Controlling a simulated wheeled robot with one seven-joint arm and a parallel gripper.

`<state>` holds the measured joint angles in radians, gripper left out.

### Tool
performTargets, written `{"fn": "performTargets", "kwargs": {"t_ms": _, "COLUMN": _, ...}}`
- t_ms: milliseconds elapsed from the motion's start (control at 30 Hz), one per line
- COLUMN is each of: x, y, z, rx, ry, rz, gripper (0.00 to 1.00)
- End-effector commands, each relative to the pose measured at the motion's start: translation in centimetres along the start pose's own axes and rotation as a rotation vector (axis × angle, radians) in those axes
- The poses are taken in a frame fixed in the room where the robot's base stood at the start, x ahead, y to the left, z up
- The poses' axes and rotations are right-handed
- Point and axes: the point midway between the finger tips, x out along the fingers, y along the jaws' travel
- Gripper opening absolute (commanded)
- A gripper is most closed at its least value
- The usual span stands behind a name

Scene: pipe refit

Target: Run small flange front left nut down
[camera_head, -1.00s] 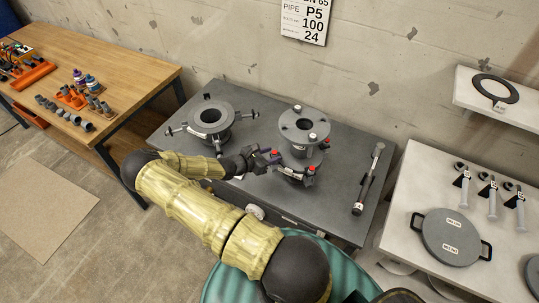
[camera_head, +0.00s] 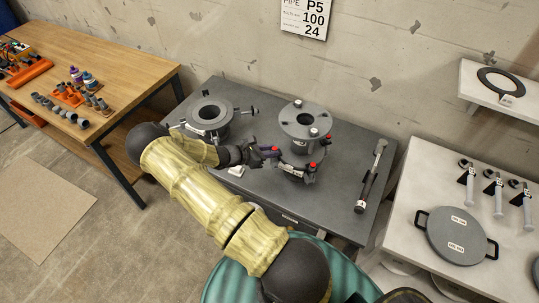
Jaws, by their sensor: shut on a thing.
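The small flange (camera_head: 305,117) is a grey ring with bolt holes on a short upright pipe, at the middle of the dark bench. My gripper (camera_head: 270,154) reaches in from the left at the front left of the flange, beside the left red-tipped fitting. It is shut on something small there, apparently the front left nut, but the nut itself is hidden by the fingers.
A larger ring flange (camera_head: 209,114) with studs stands left of it on the bench (camera_head: 345,150). A hammer-like tool (camera_head: 370,178) lies at the bench's right. A white table (camera_head: 405,245) with a round lid (camera_head: 457,235) is further right, a wooden table (camera_head: 120,70) at the left.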

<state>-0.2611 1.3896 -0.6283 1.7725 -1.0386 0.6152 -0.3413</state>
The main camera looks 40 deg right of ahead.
Motion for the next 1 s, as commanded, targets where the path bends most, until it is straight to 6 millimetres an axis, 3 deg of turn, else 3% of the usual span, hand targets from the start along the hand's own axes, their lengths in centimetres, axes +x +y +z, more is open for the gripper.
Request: {"fn": "performTargets", "kwargs": {"t_ms": 1000, "x": 1.0, "y": 1.8, "z": -0.3, "rx": 0.343, "ry": 0.003, "rz": -0.818, "gripper": 0.00}}
